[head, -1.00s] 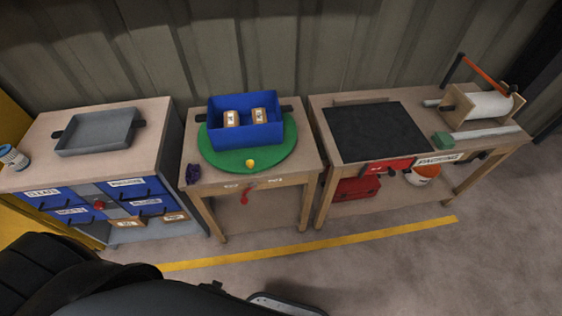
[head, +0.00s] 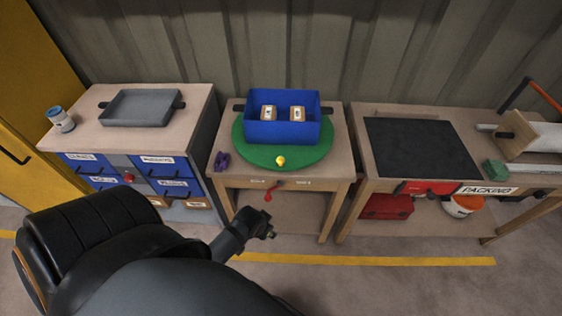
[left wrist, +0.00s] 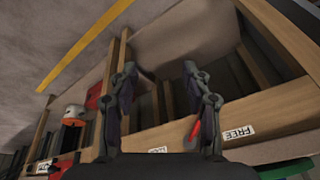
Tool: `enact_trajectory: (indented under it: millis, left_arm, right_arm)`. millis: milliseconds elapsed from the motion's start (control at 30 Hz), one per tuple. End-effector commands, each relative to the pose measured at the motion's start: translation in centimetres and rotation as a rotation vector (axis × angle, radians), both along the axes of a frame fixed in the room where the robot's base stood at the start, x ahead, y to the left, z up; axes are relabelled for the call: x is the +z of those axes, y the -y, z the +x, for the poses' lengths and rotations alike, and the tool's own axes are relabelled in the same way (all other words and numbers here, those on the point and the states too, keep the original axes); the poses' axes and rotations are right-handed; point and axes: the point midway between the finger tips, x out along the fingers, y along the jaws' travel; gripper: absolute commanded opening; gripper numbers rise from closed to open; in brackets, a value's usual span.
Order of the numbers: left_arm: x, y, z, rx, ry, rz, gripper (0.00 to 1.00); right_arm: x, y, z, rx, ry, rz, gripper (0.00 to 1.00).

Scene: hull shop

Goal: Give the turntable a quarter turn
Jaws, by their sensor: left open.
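The green round turntable (head: 244,151) lies on the middle wooden table (head: 228,173). A yellow knob (head: 280,161) stands at its front rim. A blue bin (head: 282,132) with two labelled boxes (head: 297,113) inside sits on the turntable. A red lever (head: 267,195) hangs at the table's front edge between two small labels. My left gripper (head: 268,222) is in front of and below the table edge, apart from the turntable. In the left wrist view, my left gripper (left wrist: 160,85) is open and empty, facing the table's frame and a FREE label (left wrist: 238,133). My right gripper is not seen.
A purple object (head: 221,160) lies on the table's left corner. A drawer cabinet with a grey tray (head: 142,107) and a can (head: 60,119) stands left. A packing bench with a black mat (head: 420,147) stands right. Floor in front is clear.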

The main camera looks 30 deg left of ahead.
Motion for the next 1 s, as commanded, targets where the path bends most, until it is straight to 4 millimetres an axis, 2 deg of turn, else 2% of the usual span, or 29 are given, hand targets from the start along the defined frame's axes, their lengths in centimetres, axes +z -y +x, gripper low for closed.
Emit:
enact_trajectory:
  millis: [133, 200, 467, 567, 700, 900, 1000]
  left_arm:
    - [4.8, 0.3, 2.7, -0.019, 0.177, -0.026, 0.49]
    - [6.1, 0.4, 4.1, -0.025, 0.280, -0.060, 0.49]
    - [7.8, -0.1, 7.5, -0.026, 0.576, -0.201, 0.49]
    - [8.4, -1.1, 8.4, -0.020, 0.699, -0.272, 0.49]
    - [9.9, -3.8, 8.9, -0.005, 0.902, -0.393, 0.49]
    - [13.0, -7.8, 8.3, 0.001, 1.123, -0.522, 0.49]
    - [13.7, -8.5, 8.1, 0.001, 1.167, -0.548, 0.49]
  right_arm:
    - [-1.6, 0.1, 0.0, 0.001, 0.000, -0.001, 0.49]
    - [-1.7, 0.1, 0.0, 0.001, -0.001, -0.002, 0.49]
    - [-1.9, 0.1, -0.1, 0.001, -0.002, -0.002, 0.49]
    - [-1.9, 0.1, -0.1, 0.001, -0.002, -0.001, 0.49]
    - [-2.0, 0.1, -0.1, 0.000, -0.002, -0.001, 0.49]
    - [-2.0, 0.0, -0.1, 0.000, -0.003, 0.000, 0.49]
    - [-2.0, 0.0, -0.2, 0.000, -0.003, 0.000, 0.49]
